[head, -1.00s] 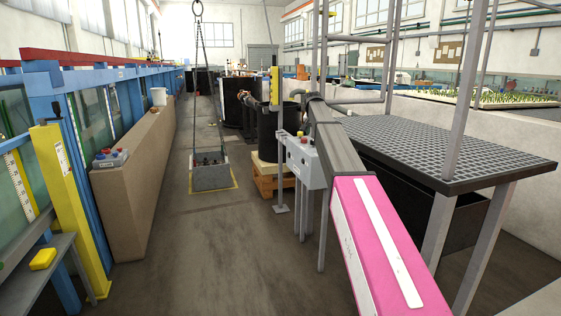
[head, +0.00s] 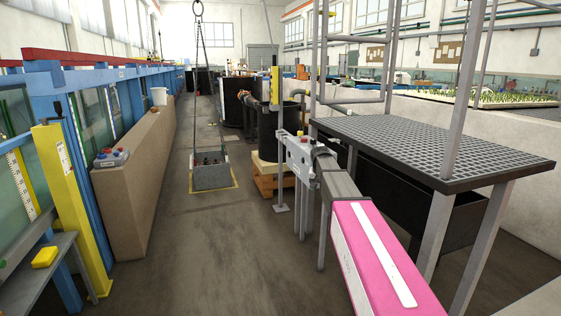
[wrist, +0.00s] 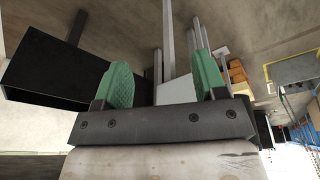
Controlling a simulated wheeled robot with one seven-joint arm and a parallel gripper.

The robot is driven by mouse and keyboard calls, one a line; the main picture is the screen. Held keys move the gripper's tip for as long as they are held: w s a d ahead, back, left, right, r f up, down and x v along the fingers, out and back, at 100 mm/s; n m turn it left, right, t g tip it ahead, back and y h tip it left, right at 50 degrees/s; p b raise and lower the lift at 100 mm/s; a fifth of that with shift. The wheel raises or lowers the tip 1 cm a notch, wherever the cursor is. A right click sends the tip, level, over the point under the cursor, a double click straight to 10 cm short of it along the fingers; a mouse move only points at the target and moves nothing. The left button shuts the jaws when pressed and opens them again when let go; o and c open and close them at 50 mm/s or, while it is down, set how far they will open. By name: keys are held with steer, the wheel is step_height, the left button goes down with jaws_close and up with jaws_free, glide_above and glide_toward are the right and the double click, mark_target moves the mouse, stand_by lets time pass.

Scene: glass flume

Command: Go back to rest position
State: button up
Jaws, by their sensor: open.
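My gripper (wrist: 162,62) shows in the wrist view with its two green fingers spread wide apart. I see nothing held between them. A pale grey box on posts (wrist: 176,90) appears behind the gap, apart from the fingers as far as I can tell. In the head view my pink arm link reaches forward from the lower right, and its grey far end overlaps the grey box on posts (head: 297,152). I cannot make out the fingers in the head view.
A grating-topped table (head: 440,145) stands close on the right of my arm. A yellow post (head: 65,200) and a tan wall (head: 135,185) line the left. A suspended grey block (head: 210,177) is over the aisle.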

steer(key=s+f+n+g, duration=0.1)
steer(key=s+f, duration=0.5)
steer(key=s, duration=0.5)
steer(key=s+f+n, duration=0.1)
steer(key=s+f, duration=0.5)
steer(key=s, duration=0.6)
steer(key=s+f+g+y, duration=0.1)
steer(key=s+f, duration=0.6)
steer(key=s, duration=0.5)
steer(key=shift+s+d+n+g, duration=0.2)
steer(key=shift+d+n+g, duration=0.1)
steer(key=shift+n, duration=0.1)
steer(key=shift+w, duration=0.1)
